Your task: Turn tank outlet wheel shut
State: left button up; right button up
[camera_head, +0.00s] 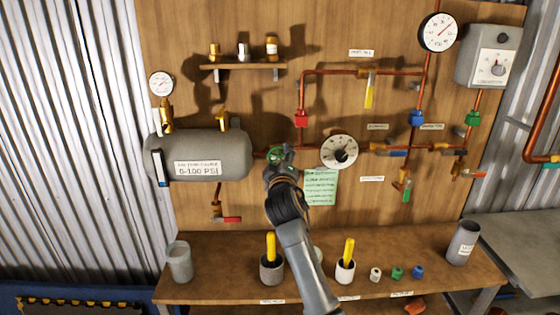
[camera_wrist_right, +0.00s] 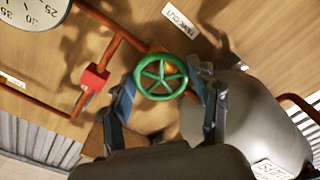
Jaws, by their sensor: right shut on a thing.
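The tank outlet wheel (camera_wrist_right: 160,77) is a green spoked handwheel in the wrist view, on the copper pipe beside the grey tank (camera_head: 205,153). My right gripper (camera_wrist_right: 168,86) has one finger on each side of the wheel's rim and is shut on it. In the head view my right gripper (camera_head: 279,157) is at the pipe just right of the tank and covers most of the wheel; a little green shows between its fingers. A label (camera_wrist_right: 181,20) reading roughly TANK OUT is on the board near the wheel. My left gripper is not in view.
A round gauge (camera_head: 339,151) and a green note (camera_head: 321,187) are close right of my gripper. A red fitting (camera_wrist_right: 94,78) is on the pipe nearby. Below, the wooden bench (camera_head: 215,279) holds cups, yellow-handled tools and small coloured caps.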

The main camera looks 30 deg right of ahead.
jog(key=o, duration=1.1)
jog(key=shift+o, duration=0.2)
jog(key=v, duration=1.2)
